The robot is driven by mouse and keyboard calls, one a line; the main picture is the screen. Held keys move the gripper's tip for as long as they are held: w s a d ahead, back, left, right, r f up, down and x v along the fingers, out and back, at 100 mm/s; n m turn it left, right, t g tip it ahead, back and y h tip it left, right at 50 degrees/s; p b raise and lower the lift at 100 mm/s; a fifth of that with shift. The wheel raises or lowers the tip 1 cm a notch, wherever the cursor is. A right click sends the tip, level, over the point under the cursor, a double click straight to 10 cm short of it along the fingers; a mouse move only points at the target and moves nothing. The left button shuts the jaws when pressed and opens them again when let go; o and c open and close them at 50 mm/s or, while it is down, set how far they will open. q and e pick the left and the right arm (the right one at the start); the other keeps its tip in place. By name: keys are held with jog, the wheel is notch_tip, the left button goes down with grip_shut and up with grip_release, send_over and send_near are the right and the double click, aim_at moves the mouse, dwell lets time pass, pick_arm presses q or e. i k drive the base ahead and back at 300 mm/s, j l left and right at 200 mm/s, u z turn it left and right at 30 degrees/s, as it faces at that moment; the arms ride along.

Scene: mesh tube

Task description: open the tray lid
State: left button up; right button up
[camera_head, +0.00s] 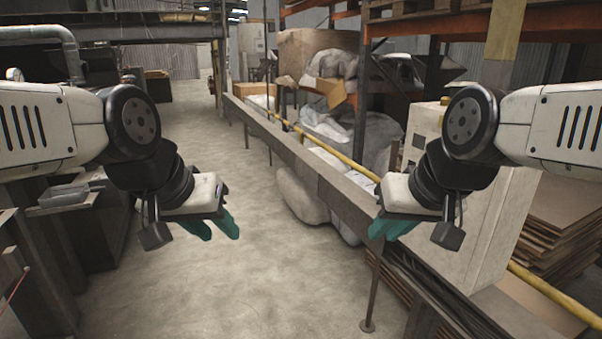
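No tray lid can be made out with certainty. A small grey tray-like box (63,196) sits on a dark bench at the left edge, and I cannot tell whether it has a lid. My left gripper (212,228) hangs over the open floor right of that bench, its teal fingers slightly apart with nothing between them. My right gripper (392,228) is in front of the rack's long beam, with teal fingers pointing down and no object seen in it. The gap between its fingers is not clear. Both grippers are well away from the grey box.
Bare concrete floor (255,285) lies ahead and between my arms. A pale cabinet (485,235) and stacked boards (562,225) stand at right.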

aim_at(307, 174)
jog(key=i+j, duration=0.3)
jog(key=i, duration=0.2)
jog(key=i+j, duration=0.3)
jog(key=i, duration=0.25)
jog(key=i+j, duration=0.3)
jog(key=i, duration=0.2)
jog(key=i+j, duration=0.3)
jog(key=i, duration=0.25)
jog(key=i+j, duration=0.3)
jog(key=i, duration=0.2)
jog(key=i+j, duration=0.3)
jog(key=i, duration=0.2)
jog(key=i+j, duration=0.3)
jog(key=i, duration=0.25)
